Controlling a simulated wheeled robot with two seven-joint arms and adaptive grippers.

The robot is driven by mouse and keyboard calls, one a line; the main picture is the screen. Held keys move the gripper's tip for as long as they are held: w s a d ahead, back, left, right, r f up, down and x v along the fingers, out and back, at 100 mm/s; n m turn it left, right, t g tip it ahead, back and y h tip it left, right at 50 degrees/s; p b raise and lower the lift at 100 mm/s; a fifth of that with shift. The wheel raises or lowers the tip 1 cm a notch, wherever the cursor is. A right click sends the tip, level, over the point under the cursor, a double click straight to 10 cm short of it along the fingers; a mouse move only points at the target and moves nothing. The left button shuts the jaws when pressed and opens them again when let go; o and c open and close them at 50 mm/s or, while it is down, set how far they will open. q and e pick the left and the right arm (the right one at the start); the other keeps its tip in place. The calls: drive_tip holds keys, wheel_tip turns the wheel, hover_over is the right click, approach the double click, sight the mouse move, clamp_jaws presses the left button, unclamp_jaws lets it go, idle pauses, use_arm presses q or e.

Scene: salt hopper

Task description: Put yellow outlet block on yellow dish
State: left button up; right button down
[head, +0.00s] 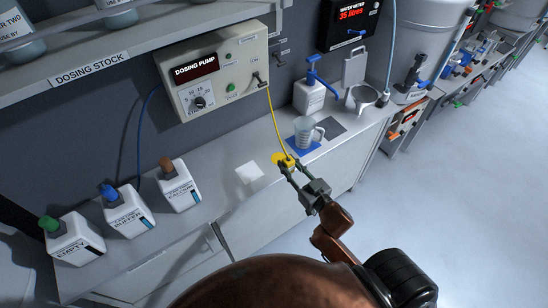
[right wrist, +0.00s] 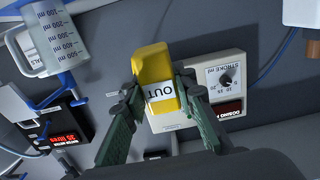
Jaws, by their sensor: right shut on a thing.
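My right gripper (head: 285,166) is shut on the yellow outlet block (head: 291,161), over the front part of the counter. In the right wrist view the outlet block (right wrist: 153,66) sits between the green fingers (right wrist: 155,108), its white OUT label facing the camera. A yellow hose runs from the dosing pump (head: 212,72) down to the block. I cannot tell whether block and dish touch. My left gripper is not in view.
A measuring jug (head: 304,131) stands on a blue mat (head: 316,143) behind the gripper. A white square (head: 249,172) lies to the left. Bottles (head: 179,184) stand farther left, and a blue-topped pump bottle (head: 309,95) at the back. The counter's front edge is close.

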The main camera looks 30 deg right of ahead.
drive_tip(key=d+r, duration=0.2)
drive_tip(key=d, duration=0.6)
drive_tip(key=w+a+f, duration=0.1)
drive_tip(key=w+f, duration=0.1)
drive_tip(key=w, duration=0.2)
drive_tip(key=w+a+f, duration=0.1)
drive_tip(key=w+f, duration=0.2)
drive_tip(key=w, duration=0.1)
drive_tip(key=w+a+f, duration=0.1)
drive_tip(key=w+f, duration=0.2)
drive_tip(key=w, duration=0.1)
drive_tip(key=shift+w+a+f, duration=0.15)
drive_tip(key=shift+w+a, duration=0.1)
drive_tip(key=shift+a, duration=0.05)
drive_tip(key=shift+w+a+f, duration=0.1)
drive_tip(key=shift+w+f, duration=0.25)
drive_tip(key=shift+f, duration=0.1)
drive_tip(key=f, duration=0.3)
drive_tip(key=shift+w+a, duration=0.1)
drive_tip(key=shift+w, duration=0.1)
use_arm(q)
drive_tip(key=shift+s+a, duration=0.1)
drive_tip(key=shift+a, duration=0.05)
use_arm(e)
drive_tip(key=shift+f, duration=0.25)
drive_tip(key=shift+f, duration=0.15)
drive_tip(key=c, duration=1.6)
unclamp_jaws()
